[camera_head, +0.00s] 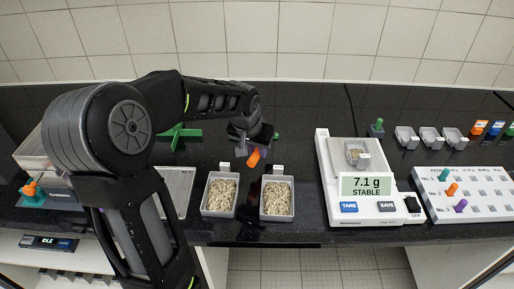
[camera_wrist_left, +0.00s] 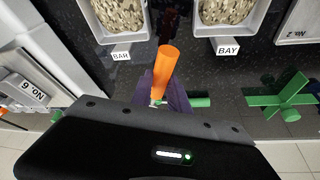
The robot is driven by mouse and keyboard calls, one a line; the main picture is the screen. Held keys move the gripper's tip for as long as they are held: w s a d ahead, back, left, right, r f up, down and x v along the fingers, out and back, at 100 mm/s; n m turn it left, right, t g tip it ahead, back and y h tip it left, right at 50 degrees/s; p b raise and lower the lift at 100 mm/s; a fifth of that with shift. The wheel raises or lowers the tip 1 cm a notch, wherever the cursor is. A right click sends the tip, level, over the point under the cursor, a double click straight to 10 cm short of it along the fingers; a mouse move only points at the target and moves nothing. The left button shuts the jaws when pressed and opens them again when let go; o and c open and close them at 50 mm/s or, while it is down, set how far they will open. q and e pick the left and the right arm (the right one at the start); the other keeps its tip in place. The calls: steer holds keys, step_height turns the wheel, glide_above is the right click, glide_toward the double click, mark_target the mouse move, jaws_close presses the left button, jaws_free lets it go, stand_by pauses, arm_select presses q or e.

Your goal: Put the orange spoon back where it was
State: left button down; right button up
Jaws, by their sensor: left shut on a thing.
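My left gripper (camera_head: 250,143) is shut on the orange spoon (camera_head: 254,157), behind the two grain bins in the head view. In the left wrist view the spoon's orange handle (camera_wrist_left: 166,66) sticks out from between the dark fingers (camera_wrist_left: 165,98). The spoon's other end is hidden by the gripper. A green bar (camera_wrist_left: 200,102) shows just beside the fingers; whether it touches them I cannot tell. The right gripper is not in view.
Bins labelled BAR (camera_wrist_left: 121,18) and BAY (camera_wrist_left: 230,12) hold grain. A green cross-shaped stand (camera_head: 180,137) is left of the gripper. The balance (camera_head: 343,209) reads 7.1 g, STABLE, with a small cup (camera_head: 357,154) on it. A white peg board (camera_head: 466,210) stands at right.

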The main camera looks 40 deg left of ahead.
mark_target(254, 156)
arm_select(q)
steer(key=shift+f+b, duration=1.5)
steer(key=shift+f, duration=1.1)
steer(key=shift+f+b, duration=0.55)
steer(key=shift+f, duration=0.05)
steer(key=c, duration=1.2)
jaws_free()
steer(key=shift+s+r, duration=0.1)
steer(key=shift+r, duration=0.2)
steer(key=v, duration=0.7)
steer(key=shift+s+r+b, duration=0.1)
steer(key=shift+b, duration=0.2)
